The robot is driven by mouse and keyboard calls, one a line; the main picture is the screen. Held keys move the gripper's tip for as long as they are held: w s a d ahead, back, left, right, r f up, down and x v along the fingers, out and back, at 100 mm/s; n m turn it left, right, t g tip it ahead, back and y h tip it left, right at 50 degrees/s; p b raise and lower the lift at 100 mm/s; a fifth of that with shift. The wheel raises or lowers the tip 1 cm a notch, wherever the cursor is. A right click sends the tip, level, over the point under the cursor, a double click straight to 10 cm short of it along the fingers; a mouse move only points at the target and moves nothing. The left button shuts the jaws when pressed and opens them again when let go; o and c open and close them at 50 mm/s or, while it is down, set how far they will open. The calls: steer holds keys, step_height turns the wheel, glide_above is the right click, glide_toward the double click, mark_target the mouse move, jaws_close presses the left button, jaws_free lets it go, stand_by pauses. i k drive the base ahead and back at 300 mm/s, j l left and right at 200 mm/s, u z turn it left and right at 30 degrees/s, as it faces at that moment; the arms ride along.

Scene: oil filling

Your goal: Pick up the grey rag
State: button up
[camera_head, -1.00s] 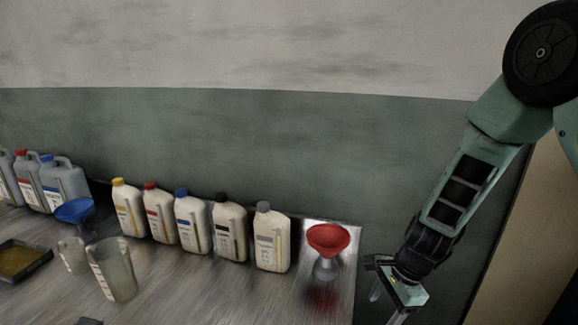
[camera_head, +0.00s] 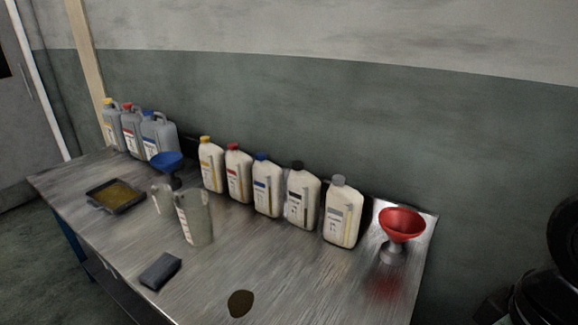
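The grey rag (camera_head: 160,271) looks like a dark grey folded block. It lies flat near the front edge of the metal workbench, left of the picture's middle. Nothing covers it. My gripper is out of view. Only dark parts of what seems to be my arm show at the lower right edge.
A brown oil-like spot (camera_head: 240,303) lies right of the rag. Behind stand clear jugs (camera_head: 194,218), a tray of brownish liquid (camera_head: 116,195), a blue funnel (camera_head: 166,161), several cream bottles (camera_head: 267,187) and a red funnel (camera_head: 402,225). The bench (camera_head: 310,275) is bare at front right.

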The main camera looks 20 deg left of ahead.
mark_target(159, 270)
steer(key=u, duration=1.7)
steer(key=i+j, duration=0.1)
steer(key=j, duration=0.25)
steer(key=i+j+z, duration=0.15)
steer(key=j, duration=0.15)
steer(key=i+j, duration=0.1)
steer(key=j, duration=0.25)
steer(key=i+j+z, duration=0.1)
steer(key=j, duration=0.25)
steer(key=i+j+z, duration=0.25)
steer(key=i+j, duration=0.4)
steer(key=i, duration=0.15)
